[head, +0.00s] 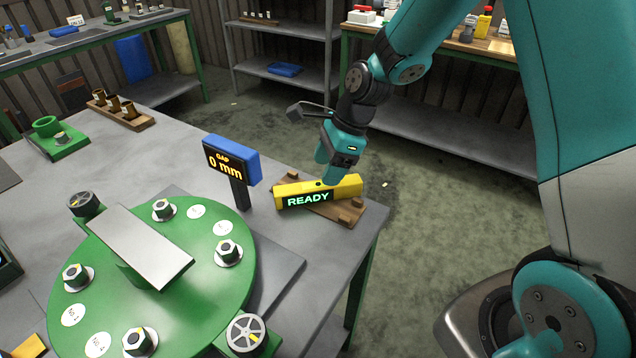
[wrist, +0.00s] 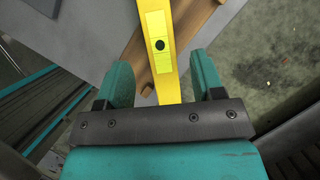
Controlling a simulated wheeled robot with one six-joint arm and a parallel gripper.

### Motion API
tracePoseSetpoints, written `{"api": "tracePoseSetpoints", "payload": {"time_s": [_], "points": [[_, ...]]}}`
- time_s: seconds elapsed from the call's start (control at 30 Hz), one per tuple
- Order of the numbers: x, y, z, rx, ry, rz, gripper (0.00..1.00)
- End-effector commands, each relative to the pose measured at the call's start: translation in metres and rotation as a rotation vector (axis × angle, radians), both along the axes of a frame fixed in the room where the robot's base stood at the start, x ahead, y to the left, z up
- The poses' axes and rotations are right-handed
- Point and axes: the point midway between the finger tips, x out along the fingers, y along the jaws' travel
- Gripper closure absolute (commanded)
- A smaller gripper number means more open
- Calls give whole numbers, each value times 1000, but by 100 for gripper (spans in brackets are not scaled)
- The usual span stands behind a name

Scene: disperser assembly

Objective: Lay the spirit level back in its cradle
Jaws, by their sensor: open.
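The yellow spirit level (head: 347,187) has a lit READY display on its side. It lies across its brown wooden cradle (head: 322,209), turned at an angle to the board; I cannot tell whether it touches it. Cradle pegs show at the right end. My gripper (head: 327,176) is just above the middle of the level. In the wrist view, my gripper (wrist: 162,78) is open, with one finger on each side of the level (wrist: 155,22) and gaps on both sides. The cradle (wrist: 192,40) runs diagonally beneath.
A blue gap display (head: 232,160) reading 0 mm stands left of the cradle. A green round flange (head: 190,262) with several bolts fills the front of the grey table (head: 120,150). The table's right edge is close to the cradle. A wooden rack (head: 130,117) stands farther back.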

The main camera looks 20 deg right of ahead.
Motion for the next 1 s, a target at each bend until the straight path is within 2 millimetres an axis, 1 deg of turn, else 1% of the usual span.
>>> {"api": "tracePoseSetpoints", "payload": {"time_s": [0.03, 0.1, 0.2, 0.3, 0.37, 0.47, 0.57, 0.67, 0.7, 0.77, 0.8, 0.9, 1.0], "points": [[0, -5, 11, 0, -6, -2, 38], [-1, -10, 24, 0, -4, -2, 38], [-2, -16, 39, -1, -4, -2, 38], [-3, -20, 48, 1, -2, 0, 38], [-4, -20, 53, 0, -6, 13, 38], [-14, -12, 66, -8, -45, 118, 38], [-39, 7, 88, -25, -141, 369, 38], [-78, 30, 114, -47, -280, 740, 38], [-96, 39, 123, -54, -340, 901, 38], [-124, 49, 134, -65, -430, 1142, 38], [-142, 55, 140, -70, -487, 1296, 38], [-183, 64, 151, -79, -619, 1644, 38], [-214, 68, 155, -82, -723, 1912, 38]]}}
